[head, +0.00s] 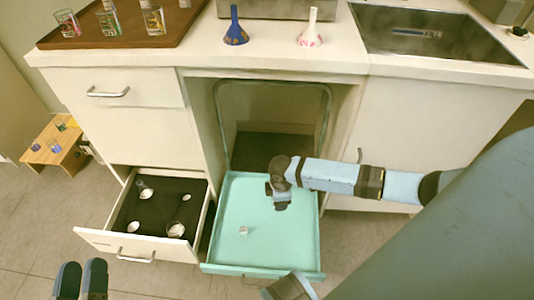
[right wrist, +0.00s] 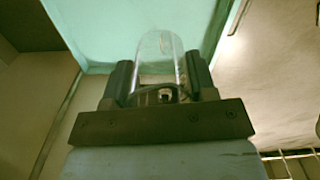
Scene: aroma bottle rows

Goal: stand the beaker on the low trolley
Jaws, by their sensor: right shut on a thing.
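The clear glass beaker (right wrist: 160,55) shows in the right wrist view between the two dark fingers of my right gripper (right wrist: 165,82), which is shut on it. The low trolley has a turquoise top (head: 232,195) with a raised rim. In the head view my right gripper (head: 279,203) is over the trolley's right side. I cannot make out the beaker there, nor whether it touches the top. My left gripper (head: 81,280) is at the bottom left, empty, with its fingers apart.
A small whitish thing (head: 243,230) lies on the trolley top. An open drawer (head: 105,238) with several items stands left of it. Above, the counter (head: 190,55) holds a wooden tray (head: 85,40) with glasses, and blue (head: 235,32) and white (head: 309,36) funnels. A small wooden table (head: 65,155) stands far left.

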